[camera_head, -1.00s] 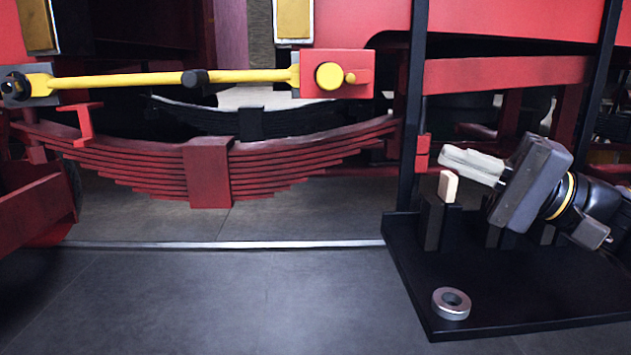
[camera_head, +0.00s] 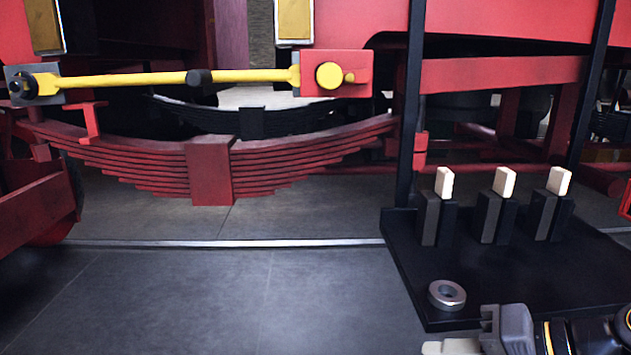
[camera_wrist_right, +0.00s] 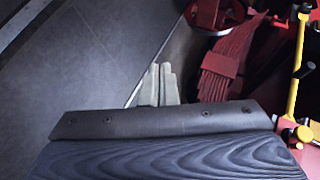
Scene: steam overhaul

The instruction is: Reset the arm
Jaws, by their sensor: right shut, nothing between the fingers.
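My right gripper (camera_head: 452,346) is at the bottom right of the head view, low in front of the black tray and partly cut off by the frame edge. Its pale fingers point left, and it holds nothing. In the right wrist view its two fingers (camera_wrist_right: 159,84) lie close together, shut and empty, with the floor and the red leaf spring beyond them. My left gripper is in neither view.
A black tray (camera_head: 400,262) holds a steel ring nut (camera_head: 447,294) and three black blocks with pale pegs (camera_head: 504,182). Black posts rise behind it. A yellow rod (camera_head: 130,80) and red leaf spring (camera_head: 210,172) stand at left. The grey floor (camera_head: 200,300) is clear.

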